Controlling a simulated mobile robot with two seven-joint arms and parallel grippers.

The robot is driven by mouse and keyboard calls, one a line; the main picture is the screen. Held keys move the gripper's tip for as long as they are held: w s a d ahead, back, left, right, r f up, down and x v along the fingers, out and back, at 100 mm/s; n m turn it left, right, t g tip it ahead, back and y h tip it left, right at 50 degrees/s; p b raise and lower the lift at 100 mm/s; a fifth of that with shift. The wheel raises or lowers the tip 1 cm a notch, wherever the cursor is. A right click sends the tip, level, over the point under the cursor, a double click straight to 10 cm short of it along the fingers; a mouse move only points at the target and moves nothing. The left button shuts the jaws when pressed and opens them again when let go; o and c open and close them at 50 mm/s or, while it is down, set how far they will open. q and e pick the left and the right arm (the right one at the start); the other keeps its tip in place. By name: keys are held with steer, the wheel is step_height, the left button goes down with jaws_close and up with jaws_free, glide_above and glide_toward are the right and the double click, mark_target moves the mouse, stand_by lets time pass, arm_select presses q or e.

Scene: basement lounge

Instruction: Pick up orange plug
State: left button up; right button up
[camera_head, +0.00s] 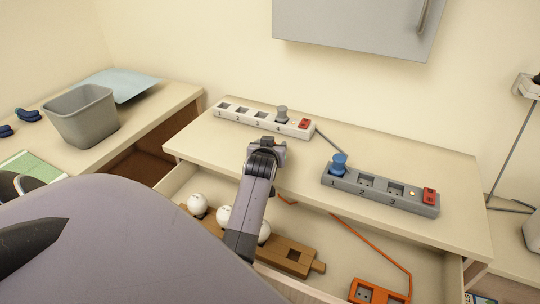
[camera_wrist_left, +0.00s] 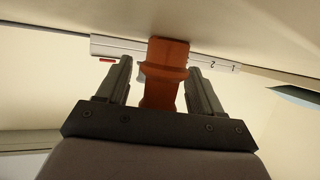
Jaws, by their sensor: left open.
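The orange plug (camera_wrist_left: 163,75) shows in the left wrist view, between the two spread fingers of my left gripper (camera_wrist_left: 160,64). A gap shows on each side of it, so the jaws are open around it and not closed on it. In the head view my left gripper (camera_head: 266,150) is over the desk's front edge, in front of the white power strip (camera_head: 240,117). The orange plug cannot be made out there, hidden by the gripper or arm. My right gripper is not in view.
A grey power strip (camera_head: 380,192) with a blue plug (camera_head: 339,163) stands on the right of the desk (camera_head: 440,160). Below, an open drawer holds a wooden block (camera_head: 285,250), white round objects (camera_head: 198,204) and an orange socket strip (camera_head: 378,292). A grey bin (camera_head: 82,115) stands left.

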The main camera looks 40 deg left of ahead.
arm_select(q)
steer(key=c, duration=1.1)
